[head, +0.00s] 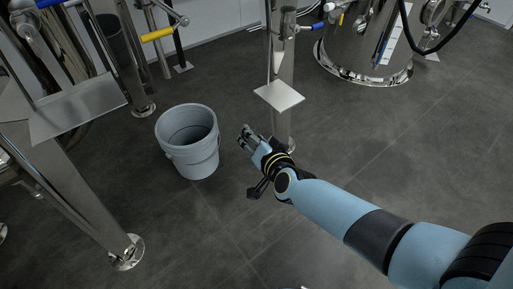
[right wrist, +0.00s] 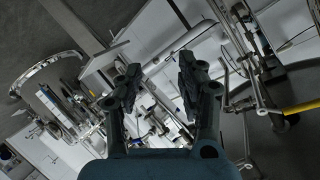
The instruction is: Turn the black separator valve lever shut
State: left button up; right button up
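I cannot make out the black separator valve lever for certain in either view. My right gripper (head: 246,136) reaches in from the right in the head view, above the floor, just right of the grey bucket in the picture. In the right wrist view the right gripper (right wrist: 160,72) has its two dark fingers apart with nothing held between them. Steel pipes and fittings (right wrist: 150,115) show behind and between the fingers, well beyond them. My left gripper is not in view.
A grey bucket (head: 190,143) stands on the dark tiled floor. A steel post with a small plate (head: 279,96) stands beyond my gripper. A yellow handle (head: 157,34) and a blue handle (head: 318,26) are on pipework. A steel tank (head: 350,50) stands back right. The front floor is mostly clear.

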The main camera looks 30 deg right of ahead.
jog(key=shift+s+a+f+n, duration=0.1)
jog(key=shift+s+f+n, duration=0.05)
jog(key=shift+s+f, duration=0.35)
jog(key=shift+s+f+n, duration=0.15)
jog(key=shift+s+f, duration=0.1)
jog(key=shift+f, duration=0.35)
